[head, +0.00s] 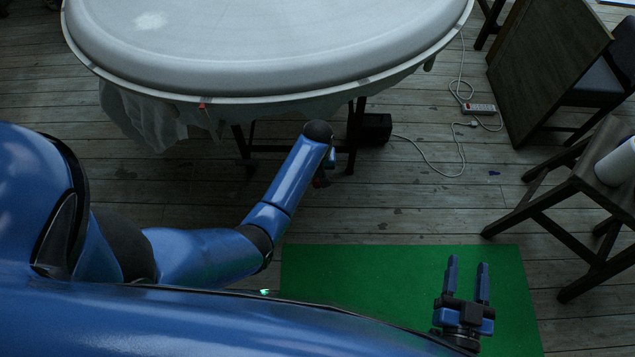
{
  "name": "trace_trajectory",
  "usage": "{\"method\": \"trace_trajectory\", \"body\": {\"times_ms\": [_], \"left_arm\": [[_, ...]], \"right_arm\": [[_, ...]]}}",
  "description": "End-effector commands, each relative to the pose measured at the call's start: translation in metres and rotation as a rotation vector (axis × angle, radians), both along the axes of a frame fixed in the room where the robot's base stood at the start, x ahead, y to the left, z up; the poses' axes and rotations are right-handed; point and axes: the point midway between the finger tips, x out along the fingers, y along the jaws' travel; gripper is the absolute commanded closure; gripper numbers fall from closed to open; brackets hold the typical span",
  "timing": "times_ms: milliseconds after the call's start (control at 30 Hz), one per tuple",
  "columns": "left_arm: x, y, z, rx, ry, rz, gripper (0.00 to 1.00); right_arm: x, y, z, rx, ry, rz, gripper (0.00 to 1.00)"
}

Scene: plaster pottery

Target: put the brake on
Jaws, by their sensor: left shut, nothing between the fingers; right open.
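A large round, pale grey plaster-like disc (270,45) on a dark stand fills the top. My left arm reaches under its near edge. My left gripper (322,178) shows only as a small dark and blue part beyond the wrist, mostly hidden by the arm; it looks shut and holds nothing that I can see. I cannot make out a brake for certain. My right gripper (468,264) is open and empty above a green mat (340,270), fingers pointing up the picture.
A dark box (375,129) sits under the disc beside a stand leg. A white cable (440,168) runs over the plank floor to a power strip (480,108). A dark wooden stool (575,205) with a white cylinder (617,163) stands at right. Cloth (145,118) hangs below the disc.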

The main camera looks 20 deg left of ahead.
Motion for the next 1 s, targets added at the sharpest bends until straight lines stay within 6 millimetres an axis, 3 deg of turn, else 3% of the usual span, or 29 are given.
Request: {"method": "trace_trajectory", "body": {"times_ms": [500, 1000], "left_arm": [[0.005, 0.002, -0.053, 0.000, -0.001, 0.000, 1.00], [0.006, 0.002, -0.061, 0.000, -0.001, 0.000, 1.00]], "right_arm": [[0.000, 0.000, -0.060, 0.000, 0.000, 0.000, 0.50], [0.000, 0.000, -0.069, 0.000, 0.000, 0.000, 0.50]]}}
